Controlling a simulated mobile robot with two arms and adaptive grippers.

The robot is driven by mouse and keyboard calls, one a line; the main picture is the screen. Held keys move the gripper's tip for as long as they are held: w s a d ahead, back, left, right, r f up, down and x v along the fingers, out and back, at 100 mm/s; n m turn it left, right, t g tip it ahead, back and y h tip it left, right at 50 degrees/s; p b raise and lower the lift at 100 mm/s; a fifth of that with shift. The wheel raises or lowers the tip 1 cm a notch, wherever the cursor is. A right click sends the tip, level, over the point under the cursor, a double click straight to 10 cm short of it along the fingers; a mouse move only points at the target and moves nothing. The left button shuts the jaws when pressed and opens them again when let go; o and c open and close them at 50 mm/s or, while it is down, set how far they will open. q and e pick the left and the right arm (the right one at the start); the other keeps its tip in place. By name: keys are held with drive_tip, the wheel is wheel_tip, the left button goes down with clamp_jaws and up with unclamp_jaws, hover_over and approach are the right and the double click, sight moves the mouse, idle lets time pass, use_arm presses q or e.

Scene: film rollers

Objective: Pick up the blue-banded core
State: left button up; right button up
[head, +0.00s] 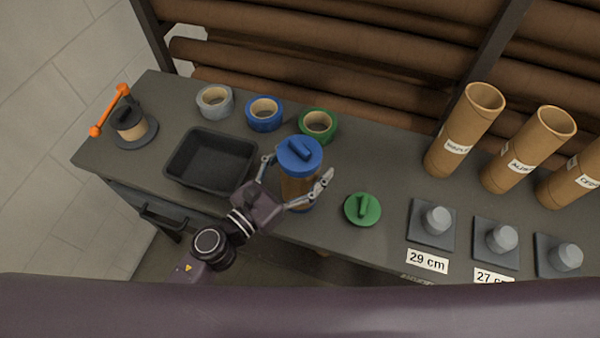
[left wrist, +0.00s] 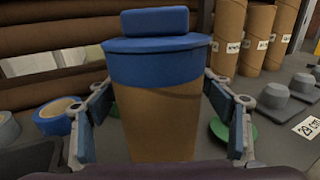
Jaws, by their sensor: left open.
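The blue-banded core (head: 299,188) is a brown cardboard tube with a blue band and a blue lid with a grip (head: 300,154) on top. It stands upright on the grey bench and fills the middle of the left wrist view (left wrist: 157,120). My left gripper (head: 296,188) is open, with one finger on each side of the core. In the left wrist view its fingers (left wrist: 162,125) flank the tube, and a gap shows at the right side. The core's base is hidden there. My right gripper is not in view.
A black tray (head: 212,184) stands left of the core. Grey, blue (head: 264,113) and green (head: 318,125) tape rolls lie behind. A green lid (head: 362,209) lies close on the right. Labelled tubes (head: 464,130) and grey pegs on plates (head: 437,220) stand farther right.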

use_arm(q)
drive_tip(key=p+x, duration=0.1)
drive_tip(key=x, duration=0.3)
drive_tip(key=shift+a, duration=0.1)
clamp_jaws()
idle(0.4)
